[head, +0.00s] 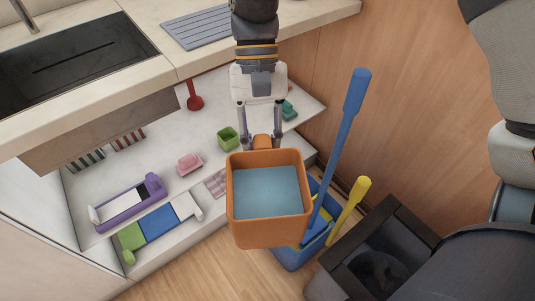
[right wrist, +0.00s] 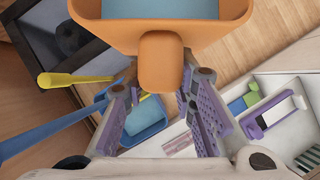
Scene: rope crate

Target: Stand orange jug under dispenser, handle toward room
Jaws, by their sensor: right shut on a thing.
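The orange jug (head: 269,235) is a square, open-topped vessel with a flat blue surface inside. It is upright or nearly so, in the middle of the head view. My right gripper (head: 262,138) is shut on its handle, which points to the far side, toward the counter. In the right wrist view, the jug (right wrist: 120,38) is at the top, its handle between the fingers of my right gripper (right wrist: 160,88). The jug is held over the floor and partly hides a blue bucket. I cannot make out a dispenser. My left gripper is not in view.
The blue bucket (head: 292,258) holds a blue pole (head: 340,140) and a yellow-handled tool (head: 350,207) close right of the jug. A dark bin (head: 390,245) stands further right. The low white shelf (head: 105,190) holds small items. The sink counter (head: 165,70) overhangs it.

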